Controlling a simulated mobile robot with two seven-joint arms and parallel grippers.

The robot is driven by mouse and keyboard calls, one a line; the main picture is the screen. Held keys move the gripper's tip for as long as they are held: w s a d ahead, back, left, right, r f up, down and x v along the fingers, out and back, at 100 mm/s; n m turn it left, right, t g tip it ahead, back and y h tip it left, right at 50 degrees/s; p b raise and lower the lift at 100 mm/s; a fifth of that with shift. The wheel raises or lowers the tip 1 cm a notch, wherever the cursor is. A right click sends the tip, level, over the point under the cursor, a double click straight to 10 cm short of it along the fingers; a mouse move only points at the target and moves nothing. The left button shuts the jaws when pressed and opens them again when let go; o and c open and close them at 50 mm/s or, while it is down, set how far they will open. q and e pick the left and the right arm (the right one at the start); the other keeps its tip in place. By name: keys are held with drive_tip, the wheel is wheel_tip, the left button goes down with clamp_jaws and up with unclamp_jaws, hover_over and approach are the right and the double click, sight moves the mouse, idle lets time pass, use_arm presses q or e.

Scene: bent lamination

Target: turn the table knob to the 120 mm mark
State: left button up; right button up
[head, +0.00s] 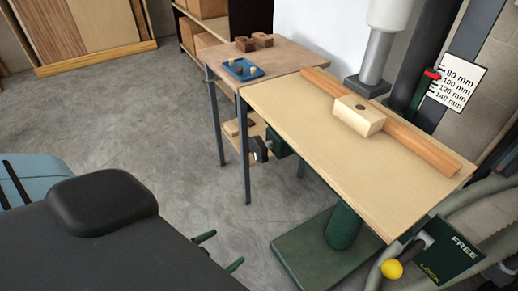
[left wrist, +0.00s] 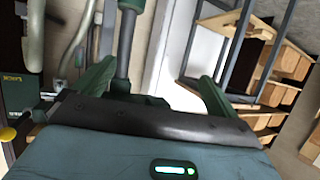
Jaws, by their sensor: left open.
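The table knob (head: 260,149) is black and sits on a green housing under the left end of the machine table (head: 350,140). A scale plate (head: 459,84) at the upper right reads 80, 100, 120 and 140 mm. A red pointer (head: 432,75) lies near the 80 mm line. My left gripper (head: 220,251) shows two green fingertips, apart and empty, in front of and below the knob, not touching it. In the left wrist view the open fingers (left wrist: 156,90) have nothing between them that I can make out as the knob. My right gripper is not in view.
A yellow ball lever (head: 392,269) stands by a FREE/LOCK panel (head: 455,252) at the lower right. A wooden block (head: 359,116) rests against the fence on the table. A side table (head: 282,62) with a blue tray (head: 243,70) stands behind the knob. Floor between gripper and knob is clear.

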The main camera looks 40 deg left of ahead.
use_arm(q)
drive_tip(key=w+a+r+m+t+h, duration=0.1)
drive_tip(key=w+a+r+t+h, duration=0.2)
drive_tip(key=w+r, duration=0.55)
drive_tip(key=m+h+p, duration=0.1)
drive_tip(key=m+h, duration=0.1)
approach(255, 152)
drive_tip(key=x, duration=1)
drive_tip(key=shift+w+d, duration=0.2)
drive_tip(key=shift+w, duration=0.3)
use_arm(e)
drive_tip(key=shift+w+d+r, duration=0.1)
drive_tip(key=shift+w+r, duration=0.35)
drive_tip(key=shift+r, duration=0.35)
use_arm(q)
drive_tip(key=shift+c, duration=0.5)
drive_tip(key=c, duration=0.9)
drive_tip(key=shift+o, duration=0.2)
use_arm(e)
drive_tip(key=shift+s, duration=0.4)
